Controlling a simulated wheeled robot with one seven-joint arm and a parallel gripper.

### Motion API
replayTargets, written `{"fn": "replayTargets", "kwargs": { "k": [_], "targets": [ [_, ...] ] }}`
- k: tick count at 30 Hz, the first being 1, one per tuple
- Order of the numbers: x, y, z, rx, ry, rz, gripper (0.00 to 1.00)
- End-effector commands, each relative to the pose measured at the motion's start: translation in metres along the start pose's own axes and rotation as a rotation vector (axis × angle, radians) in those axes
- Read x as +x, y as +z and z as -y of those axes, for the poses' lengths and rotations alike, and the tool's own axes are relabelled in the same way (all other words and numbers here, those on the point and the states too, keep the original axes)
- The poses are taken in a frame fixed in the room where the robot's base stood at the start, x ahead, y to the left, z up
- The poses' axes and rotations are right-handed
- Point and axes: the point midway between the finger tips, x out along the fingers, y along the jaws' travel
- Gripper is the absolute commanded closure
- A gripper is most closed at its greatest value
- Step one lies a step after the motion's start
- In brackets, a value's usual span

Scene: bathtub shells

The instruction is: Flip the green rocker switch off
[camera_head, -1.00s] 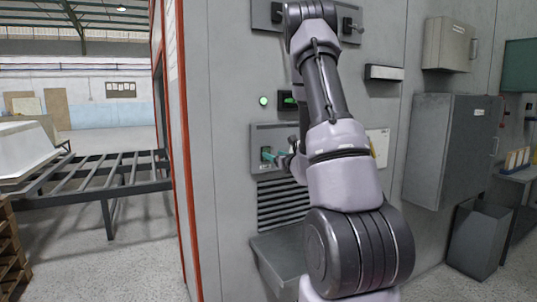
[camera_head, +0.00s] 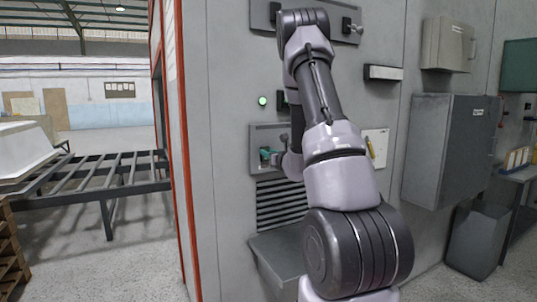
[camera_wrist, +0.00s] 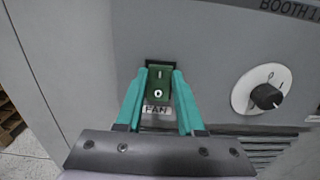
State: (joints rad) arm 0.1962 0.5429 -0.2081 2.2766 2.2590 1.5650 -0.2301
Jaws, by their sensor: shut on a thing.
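The green rocker switch (camera_wrist: 159,84) sits in a dark frame on the grey panel in the wrist view. It carries a line mark at its top and a round white mark lower down. A partly covered label reading FAN (camera_wrist: 156,109) is just below it. My gripper (camera_wrist: 159,72) has its two teal fingers on the left and right of the switch, shut on it. In the head view my gripper (camera_head: 267,154) is at the switch panel (camera_head: 258,133), and the switch itself is mostly hidden by the fingers.
A black rotary knob on a white dial (camera_wrist: 267,96) is to the right of the switch. A lit green lamp (camera_head: 263,101) is above the panel. Louvres (camera_head: 280,205) and a sloping grey shelf (camera_head: 272,252) are below. A grey cabinet (camera_head: 450,150) stands at right.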

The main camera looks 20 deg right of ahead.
Motion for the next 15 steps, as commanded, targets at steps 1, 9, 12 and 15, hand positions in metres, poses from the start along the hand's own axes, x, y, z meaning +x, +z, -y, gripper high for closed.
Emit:
{"fn": "replayTargets", "kwargs": {
  "k": [1, 9, 12, 15],
  "targets": [
    [0.0000, -0.0009, -0.0002, 0.000, 0.001, 0.008, 1.00],
    [-0.0010, -0.0073, -0.0005, 0.001, 0.002, 0.146, 1.00],
    [-0.0015, -0.0084, -0.0004, 0.002, 0.003, 0.204, 1.00],
    [-0.0019, -0.0093, -0.0009, 0.001, 0.003, 0.250, 1.00]
  ]
}}
